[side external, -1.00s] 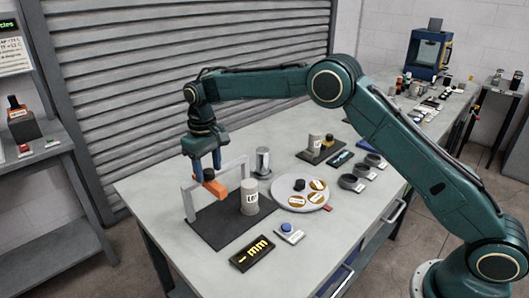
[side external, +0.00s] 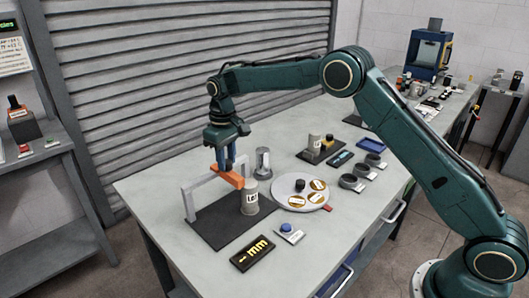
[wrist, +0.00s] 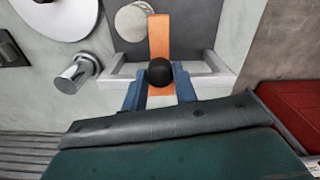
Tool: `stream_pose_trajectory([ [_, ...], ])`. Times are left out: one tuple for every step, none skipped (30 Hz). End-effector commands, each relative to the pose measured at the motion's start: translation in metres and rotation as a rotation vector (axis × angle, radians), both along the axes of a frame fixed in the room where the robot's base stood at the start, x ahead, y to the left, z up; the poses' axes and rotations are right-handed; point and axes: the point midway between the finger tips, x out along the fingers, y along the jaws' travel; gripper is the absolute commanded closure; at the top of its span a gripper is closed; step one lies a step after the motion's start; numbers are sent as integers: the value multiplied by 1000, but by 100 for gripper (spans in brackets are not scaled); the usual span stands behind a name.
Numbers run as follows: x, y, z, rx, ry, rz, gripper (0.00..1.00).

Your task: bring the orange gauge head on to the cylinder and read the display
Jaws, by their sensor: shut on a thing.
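The orange gauge head (side external: 231,180) sits on the grey gantry frame (side external: 187,203). My gripper (side external: 224,166) is shut on it, with blue fingers (wrist: 158,96) either side of its black knob (wrist: 160,72). The pale labelled cylinder (side external: 250,201) stands upright on the dark plate (side external: 217,232). The head's front end is at the cylinder's top edge in the side view. In the wrist view the orange bar (wrist: 160,35) lies right beside the cylinder (wrist: 130,24), at its edge; I cannot tell whether they touch. The display (side external: 252,254) shows a dash and "mm" in yellow.
A metal cylinder (side external: 263,161) stands behind the gantry. A round tray (side external: 288,203) with labelled discs lies to the right. A blue button (side external: 287,228) on a small base is near the display. The bench's front left is clear.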

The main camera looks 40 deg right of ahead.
Motion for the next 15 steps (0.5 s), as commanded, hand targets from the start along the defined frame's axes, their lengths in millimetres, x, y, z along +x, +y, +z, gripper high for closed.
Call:
stream_pose_trajectory([
  [0, -14, 0, 0, -2, -6, 100],
  [0, -20, 0, 0, -2, -5, 100],
  [0, -26, 0, 0, -2, -5, 100],
  [1, -30, 0, 0, -2, -4, 100],
  [1, -34, 0, 0, -3, -4, 100],
  [1, -38, 0, 0, -3, -3, 100],
  [1, -39, 0, 0, -3, -3, 100],
  [1, -40, 0, 0, -3, -2, 100],
  [1, -41, 0, 0, -4, -2, 100],
  [1, -41, 0, 0, -4, -2, 100],
  [1, -41, 0, 0, -4, -2, 100],
  [1, -41, 0, 0, -4, -2, 100],
  [1, -41, 0, 0, -4, -2, 100],
  [1, -41, 0, 0, -4, -2, 100],
  [1, -41, 0, 0, -4, -2, 100],
])
